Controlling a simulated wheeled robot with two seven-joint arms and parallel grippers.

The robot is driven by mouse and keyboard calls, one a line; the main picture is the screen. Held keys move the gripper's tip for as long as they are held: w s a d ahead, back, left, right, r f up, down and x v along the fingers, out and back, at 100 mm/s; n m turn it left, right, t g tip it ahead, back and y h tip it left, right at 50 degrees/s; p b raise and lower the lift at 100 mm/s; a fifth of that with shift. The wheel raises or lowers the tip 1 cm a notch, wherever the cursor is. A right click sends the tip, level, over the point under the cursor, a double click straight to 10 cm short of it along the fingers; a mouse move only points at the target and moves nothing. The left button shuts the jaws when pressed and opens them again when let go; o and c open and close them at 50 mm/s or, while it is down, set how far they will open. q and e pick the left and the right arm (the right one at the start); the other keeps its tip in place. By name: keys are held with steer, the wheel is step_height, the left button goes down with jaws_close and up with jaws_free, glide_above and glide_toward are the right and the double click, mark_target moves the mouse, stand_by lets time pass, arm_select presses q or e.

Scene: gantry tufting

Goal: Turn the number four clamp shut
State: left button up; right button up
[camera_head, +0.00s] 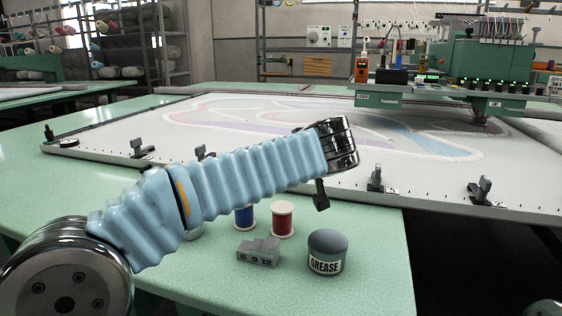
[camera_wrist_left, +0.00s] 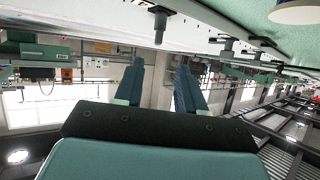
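Several dark clamps stand along the near edge of the white tufting frame (camera_head: 240,122): a left clamp (camera_head: 140,148), a partly covered clamp (camera_head: 200,152), one (camera_head: 375,180) right of my left wrist and a far-right one (camera_head: 480,190). Their number tags are too small to read, so I cannot tell which is number four. In the left wrist view, a clamp (camera_wrist_left: 160,22) hangs at the top, beyond the fingers, with another clamp (camera_wrist_left: 226,46) to its right. My left gripper (camera_wrist_left: 158,88) is open and empty, its blue fingers apart. My left arm crosses the head view, hiding part of the edge. My right gripper is out of view.
On the green table (camera_head: 370,245) stand a grease jar (camera_head: 326,252), a red spool (camera_head: 282,219), a blue spool (camera_head: 244,217) and a grey numbered block (camera_head: 259,252). The tufting machine (camera_head: 485,70) is over the frame's back right. The table ends right of the jar.

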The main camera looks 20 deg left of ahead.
arm_select(q)
steer(key=shift+t, duration=0.3)
steer(key=p+x, duration=0.3)
steer(key=x, duration=1)
steer(key=shift+w+r, duration=0.1)
steer(key=shift+w, duration=0.15)
jaws_close()
